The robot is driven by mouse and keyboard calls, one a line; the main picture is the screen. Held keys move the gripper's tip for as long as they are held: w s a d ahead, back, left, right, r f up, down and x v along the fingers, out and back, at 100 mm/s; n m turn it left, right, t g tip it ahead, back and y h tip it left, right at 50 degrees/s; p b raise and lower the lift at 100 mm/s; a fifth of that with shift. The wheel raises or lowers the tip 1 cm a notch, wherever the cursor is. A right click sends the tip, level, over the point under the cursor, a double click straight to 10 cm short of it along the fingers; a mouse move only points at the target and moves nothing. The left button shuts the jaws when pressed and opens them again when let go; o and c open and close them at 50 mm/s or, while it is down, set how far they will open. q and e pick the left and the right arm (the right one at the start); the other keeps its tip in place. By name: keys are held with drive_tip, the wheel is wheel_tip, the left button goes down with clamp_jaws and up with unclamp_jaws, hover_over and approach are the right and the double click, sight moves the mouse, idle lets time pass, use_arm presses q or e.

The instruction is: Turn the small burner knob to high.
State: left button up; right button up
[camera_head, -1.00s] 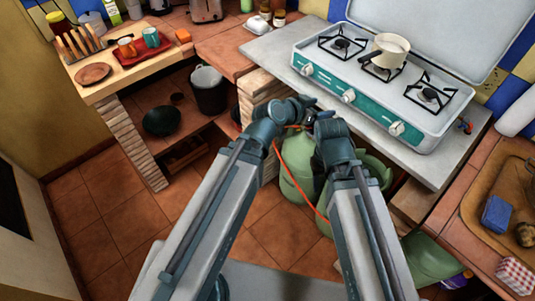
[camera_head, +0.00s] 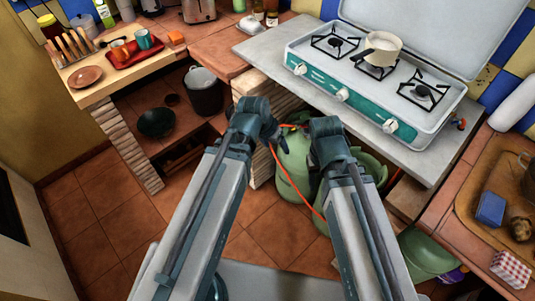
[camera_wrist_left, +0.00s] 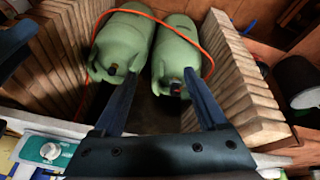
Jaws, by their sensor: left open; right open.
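The stove (camera_head: 372,105) is a white camping cooker with a teal front panel and an open lid. Its panel carries three white knobs: left (camera_head: 300,69), middle (camera_head: 343,95) and right (camera_head: 390,126). I cannot tell which serves the small burner. A knob (camera_wrist_left: 50,151) on the teal panel shows at the lower left in the left wrist view. My left gripper (camera_wrist_left: 161,72) is open and empty, pointing towards the green gas bottles and touching no knob. My right arm's wrist is below the stove front; its gripper is hidden behind it.
A cream pot (camera_head: 383,46) sits on the middle burner. Green gas bottles (camera_head: 296,165) with an orange hose stand under the grey counter (camera_head: 290,88), between brick supports. A wooden tray (camera_head: 470,200) lies on the right counter. Free floor lies at the left.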

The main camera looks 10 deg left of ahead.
use_arm(q)
drive_tip(key=shift+s+a+f+n+g+y+p, duration=0.15)
drive_tip(key=shift+s+a+g+y, duration=0.2)
drive_tip(key=shift+s, duration=0.3)
drive_tip(key=shift+s+a+f+n+g+y+p, duration=0.1)
drive_tip(key=shift+s+a+n+g+y, duration=0.15)
drive_tip(key=shift+s, duration=0.35)
drive_tip(key=shift+s+a+f+n+g+y+p, duration=0.1)
drive_tip(key=shift+s+a+g+y, duration=0.25)
drive_tip(key=shift+s, duration=0.3)
drive_tip(key=s+d+r+m+g+y+p, duration=0.1)
drive_tip(key=s+d+r+y+p, duration=0.1)
drive_tip(key=s+d, duration=0.3)
drive_tip(key=shift+s+r+m+g, duration=0.2)
drive_tip(key=shift+s+m+g, duration=0.15)
drive_tip(key=shift+s, duration=0.1)
